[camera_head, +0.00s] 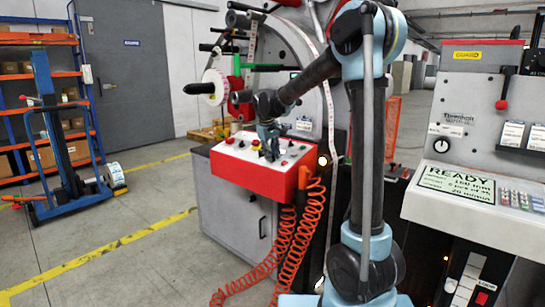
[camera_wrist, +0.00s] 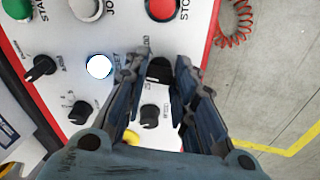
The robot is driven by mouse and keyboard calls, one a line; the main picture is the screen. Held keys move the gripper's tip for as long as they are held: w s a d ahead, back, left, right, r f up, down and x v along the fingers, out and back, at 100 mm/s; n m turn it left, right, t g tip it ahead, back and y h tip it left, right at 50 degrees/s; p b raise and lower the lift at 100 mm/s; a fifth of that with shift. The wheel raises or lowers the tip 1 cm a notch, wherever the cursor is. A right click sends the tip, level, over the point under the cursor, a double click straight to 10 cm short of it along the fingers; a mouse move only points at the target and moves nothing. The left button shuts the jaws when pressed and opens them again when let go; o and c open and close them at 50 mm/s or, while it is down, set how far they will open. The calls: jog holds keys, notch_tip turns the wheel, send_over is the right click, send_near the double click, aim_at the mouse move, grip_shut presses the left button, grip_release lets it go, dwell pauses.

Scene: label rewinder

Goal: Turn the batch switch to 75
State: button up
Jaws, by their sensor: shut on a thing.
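The red control box (camera_head: 255,180) has a pale top panel with several buttons and knobs. My gripper (camera_head: 269,143) points down onto this panel in the head view. In the wrist view my gripper (camera_wrist: 159,72) has its two dark fingers on either side of a black rotary knob (camera_wrist: 159,70) and is shut on it. The fingers hide much of this knob and part of its label, so I cannot read its setting. Another black knob (camera_wrist: 149,116) stands just below it in the picture. I cannot read which label says batch.
The wrist view shows a lit white button (camera_wrist: 98,66), black knobs (camera_wrist: 41,68) and (camera_wrist: 80,112), and a red stop button (camera_wrist: 163,9). An orange coiled hose (camera_head: 290,245) hangs below the box. A display reading READY (camera_head: 455,185) stands at right.

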jog(key=shift+a+m, duration=0.1)
jog(key=shift+m, duration=0.6)
jog(key=o, duration=1.1)
jog(key=shift+c, duration=0.2)
jog(key=v, duration=1.2)
